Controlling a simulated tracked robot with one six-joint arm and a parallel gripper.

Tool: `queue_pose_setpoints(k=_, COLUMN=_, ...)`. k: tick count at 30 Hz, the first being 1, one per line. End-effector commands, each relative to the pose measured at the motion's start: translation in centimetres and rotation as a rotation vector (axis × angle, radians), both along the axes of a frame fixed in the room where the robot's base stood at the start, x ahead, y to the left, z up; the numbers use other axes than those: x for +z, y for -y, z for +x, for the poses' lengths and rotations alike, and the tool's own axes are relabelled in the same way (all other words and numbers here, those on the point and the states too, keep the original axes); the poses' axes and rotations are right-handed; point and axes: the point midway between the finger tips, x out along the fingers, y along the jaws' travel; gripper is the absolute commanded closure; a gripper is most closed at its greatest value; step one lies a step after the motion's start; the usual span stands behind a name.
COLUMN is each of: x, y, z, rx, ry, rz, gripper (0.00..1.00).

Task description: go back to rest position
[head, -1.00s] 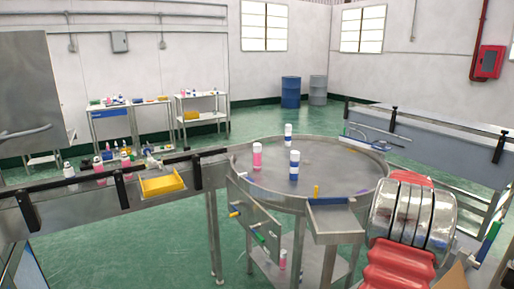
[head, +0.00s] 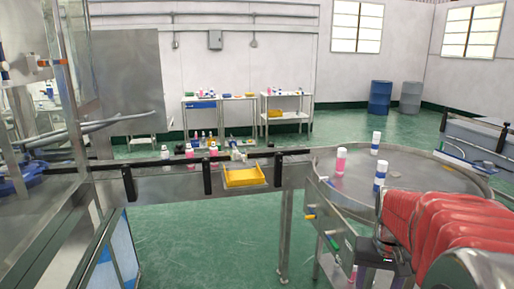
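My arm in red ribbed sleeving reaches in from the right edge in the head view. At its end my dark gripper (head: 378,250) points down in front of the round steel table (head: 440,177), near its front edge. The fingers are small and dark, and I cannot tell whether they are open or shut. On the round table stand a pink bottle (head: 340,162) with a white cap and two white-and-blue bottles, one farther back (head: 376,142) and one nearer (head: 380,176). The arm hides the table's front right part.
A steel conveyor (head: 150,190) runs left from the round table, with a yellow tray (head: 245,176) and several bottles behind it. A tall steel-framed machine (head: 75,90) stands at the left. Two drums (head: 380,97) stand at the back wall. Green floor (head: 200,235) is open in front of the conveyor.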

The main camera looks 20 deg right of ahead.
Motion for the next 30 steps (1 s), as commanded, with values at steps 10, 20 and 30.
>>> queue_pose_setpoints(k=10, x=1.5, y=-9.9, z=-0.2, rx=0.161, ry=0.11, rz=-0.043, gripper=0.48)
queue_pose_setpoints(k=20, x=2.3, y=-18.0, z=-2.1, rx=0.342, ry=0.213, rz=-0.066, gripper=0.48)
queue_pose_setpoints(k=30, x=4.8, y=-25.0, z=-4.0, rx=0.558, ry=0.351, rz=-0.088, gripper=0.48)
